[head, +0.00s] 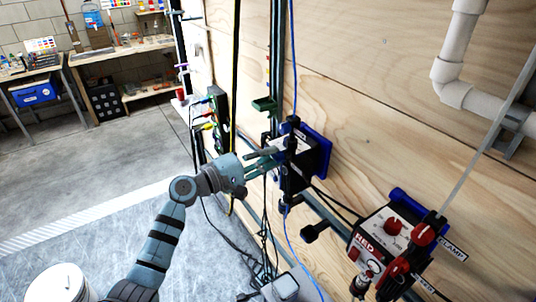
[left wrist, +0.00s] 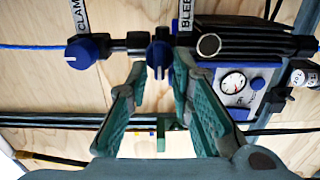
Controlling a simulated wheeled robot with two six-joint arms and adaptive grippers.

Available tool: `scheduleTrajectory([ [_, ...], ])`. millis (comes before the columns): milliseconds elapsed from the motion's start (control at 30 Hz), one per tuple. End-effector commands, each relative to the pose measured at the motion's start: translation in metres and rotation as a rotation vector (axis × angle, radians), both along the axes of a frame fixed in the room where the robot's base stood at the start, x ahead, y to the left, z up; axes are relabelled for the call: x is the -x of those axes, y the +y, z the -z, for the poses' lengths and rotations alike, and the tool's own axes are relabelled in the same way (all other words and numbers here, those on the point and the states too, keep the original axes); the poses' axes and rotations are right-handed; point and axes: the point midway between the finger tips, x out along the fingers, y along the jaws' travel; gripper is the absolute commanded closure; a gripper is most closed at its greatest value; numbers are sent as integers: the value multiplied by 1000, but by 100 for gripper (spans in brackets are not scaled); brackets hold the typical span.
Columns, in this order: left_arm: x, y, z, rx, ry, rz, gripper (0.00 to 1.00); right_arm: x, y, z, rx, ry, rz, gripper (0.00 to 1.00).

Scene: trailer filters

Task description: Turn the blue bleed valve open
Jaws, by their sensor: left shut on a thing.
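The blue bleed valve (left wrist: 159,55) shows in the left wrist view as a small blue knob on a dark pipe, beside a partly cut-off label reading "BLEE". My left gripper (left wrist: 164,76) has its green fingertips on either side of this knob and is shut on it. In the head view, my left gripper (head: 276,158) reaches from the left to the blue-backed filter unit (head: 318,145) on the wooden wall. The valve cannot be made out clearly there, behind the fingers. My right gripper is not in view.
A second blue knob (left wrist: 82,52), by a label reading "CLAM", sits left of the bleed valve. A round gauge (left wrist: 233,82) is to its right. A red-marked unit (head: 385,232) with red knobs hangs lower right.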

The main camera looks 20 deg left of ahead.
Motion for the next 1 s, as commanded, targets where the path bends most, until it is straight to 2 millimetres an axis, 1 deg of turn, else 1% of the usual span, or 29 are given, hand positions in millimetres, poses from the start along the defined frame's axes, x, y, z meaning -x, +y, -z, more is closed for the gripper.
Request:
scheduleTrajectory([
  [500, 0, 0, 0, 19, 15, 0, 100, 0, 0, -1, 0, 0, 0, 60],
  [533, 0, 0, 0, 19, 15, 0, 78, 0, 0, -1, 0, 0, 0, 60],
  [633, 0, 0, 0, 18, 14, 0, 62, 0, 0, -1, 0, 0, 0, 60],
  [900, 0, 0, 0, 18, 13, 0, 62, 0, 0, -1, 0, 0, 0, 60],
  [1000, 5, 5, 1, 16, 13, -1, 62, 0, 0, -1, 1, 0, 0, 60],
])
